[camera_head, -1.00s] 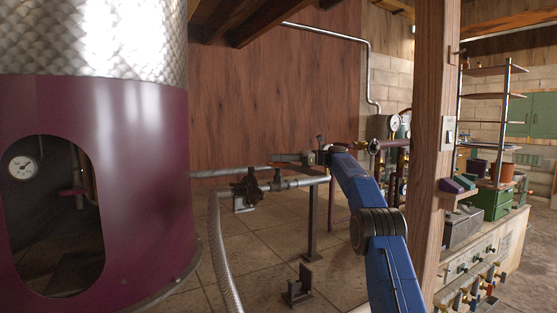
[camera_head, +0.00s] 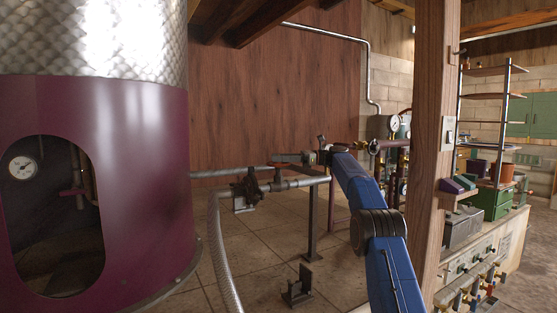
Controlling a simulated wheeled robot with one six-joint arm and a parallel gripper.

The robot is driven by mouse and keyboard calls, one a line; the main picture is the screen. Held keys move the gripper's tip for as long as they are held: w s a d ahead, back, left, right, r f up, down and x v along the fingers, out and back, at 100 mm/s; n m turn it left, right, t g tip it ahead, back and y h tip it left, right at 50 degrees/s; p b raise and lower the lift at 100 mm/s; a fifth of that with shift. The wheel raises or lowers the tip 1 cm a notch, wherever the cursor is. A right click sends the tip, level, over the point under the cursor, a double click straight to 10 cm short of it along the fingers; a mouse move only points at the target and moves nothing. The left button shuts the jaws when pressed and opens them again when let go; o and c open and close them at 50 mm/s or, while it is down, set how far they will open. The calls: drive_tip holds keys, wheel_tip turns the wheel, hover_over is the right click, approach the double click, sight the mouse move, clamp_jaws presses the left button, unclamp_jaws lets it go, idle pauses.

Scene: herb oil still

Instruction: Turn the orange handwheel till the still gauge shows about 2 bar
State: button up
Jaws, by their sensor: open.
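My gripper (camera_head: 308,157) is at the far end of my blue arm, small and dark beside the pipework at the middle of the view. Its jaws are open, with nothing seen held. I cannot make out an orange handwheel; my wrist and the pipes may hide it. A white round gauge (camera_head: 22,167) shows inside the oval opening of the large purple still (camera_head: 140,170) at the left. Its needle is too small to read surely. Another white gauge (camera_head: 393,122) stands at the right behind my arm; its reading is also unclear.
A grey pipe with a dark valve (camera_head: 249,186) and a braided hose (camera_head: 221,250) runs between the still and my arm. A wooden post (camera_head: 435,150) stands close to my arm's right. A low black bracket (camera_head: 299,288) is on the tiled floor, which is otherwise mostly open.

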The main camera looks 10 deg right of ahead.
drive_tip(key=s+d, duration=0.2)
drive_tip(key=d, duration=1.4)
drive_tip(key=shift+s+d, duration=0.35)
drive_tip(key=shift+d, duration=0.05)
drive_tip(key=s+a+r+t+h, duration=0.1)
drive_tip(key=s+a+r+h, duration=0.1)
drive_tip(key=a+r, duration=0.3)
drive_tip(key=s+a+f+n+t+h, duration=0.15)
drive_tip(key=s+a+n+h, duration=0.3)
drive_tip(key=s+a, duration=0.65)
drive_tip(key=s+a+f+n+h, duration=0.1)
drive_tip(key=s+f+n+h, duration=0.3)
drive_tip(key=s, duration=0.9)
drive_tip(key=s+f+n+h, duration=0.1)
drive_tip(key=s+f, duration=0.5)
drive_tip(key=s, duration=0.6)
drive_tip(key=s+d+f+n+h, duration=0.3)
drive_tip(key=s+f+n, duration=0.2)
drive_tip(key=s+f, duration=0.8)
drive_tip(key=s+d+f+n+h, duration=0.3)
drive_tip(key=s+f+n, duration=0.2)
drive_tip(key=s+f, duration=0.7)
drive_tip(key=s, duration=0.6)
drive_tip(key=shift+s+f, duration=0.25)
drive_tip(key=shift+f, duration=0.1)
